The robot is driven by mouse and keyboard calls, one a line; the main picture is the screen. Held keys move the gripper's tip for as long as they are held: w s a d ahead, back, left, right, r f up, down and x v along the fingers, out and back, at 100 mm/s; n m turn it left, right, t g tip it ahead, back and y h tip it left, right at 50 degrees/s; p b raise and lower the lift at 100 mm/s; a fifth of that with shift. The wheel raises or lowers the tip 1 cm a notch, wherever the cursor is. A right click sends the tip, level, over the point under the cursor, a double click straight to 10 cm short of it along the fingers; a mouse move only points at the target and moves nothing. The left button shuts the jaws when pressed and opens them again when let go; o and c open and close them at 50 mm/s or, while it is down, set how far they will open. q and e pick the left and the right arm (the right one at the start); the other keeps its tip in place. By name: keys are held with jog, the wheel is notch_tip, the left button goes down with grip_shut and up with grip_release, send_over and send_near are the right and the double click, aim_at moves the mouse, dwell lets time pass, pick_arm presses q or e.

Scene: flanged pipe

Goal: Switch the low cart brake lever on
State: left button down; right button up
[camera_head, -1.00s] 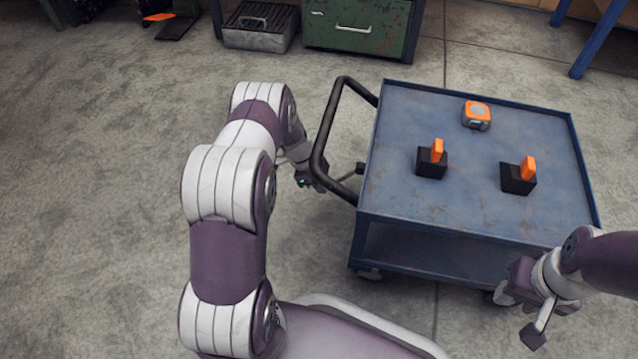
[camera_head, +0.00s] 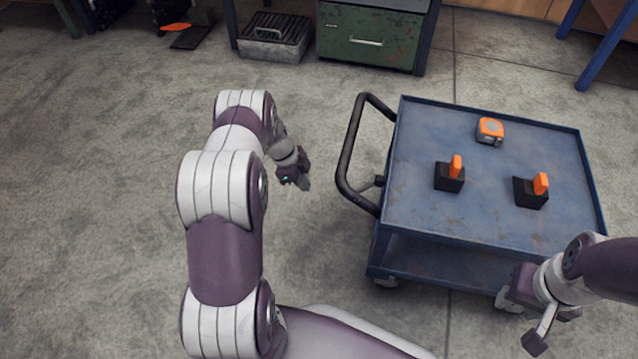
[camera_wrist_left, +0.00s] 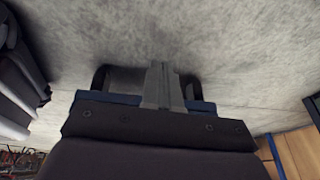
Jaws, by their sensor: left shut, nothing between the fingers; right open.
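The blue cart (camera_head: 480,215) stands right of my left arm, with its black push handle (camera_head: 350,150) on its left side. A small dark part (camera_head: 380,181), seemingly the brake lever, shows low beside the handle; its setting is too small to tell. My left gripper (camera_head: 304,182) is shut and empty, left of the handle and apart from it. My right gripper (camera_head: 537,340) is open, near the cart's front right corner.
On the cart top are an orange and grey tape measure (camera_head: 490,131) and two black blocks with orange upright parts, one left (camera_head: 450,176) and one right (camera_head: 532,190). A green cabinet (camera_head: 370,38) and a grey metal box (camera_head: 272,40) stand behind.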

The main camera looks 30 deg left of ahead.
pick_arm(q)
jog(key=a, duration=0.2)
jog(key=s+a+r, duration=0.1)
jog(key=shift+p, duration=0.4)
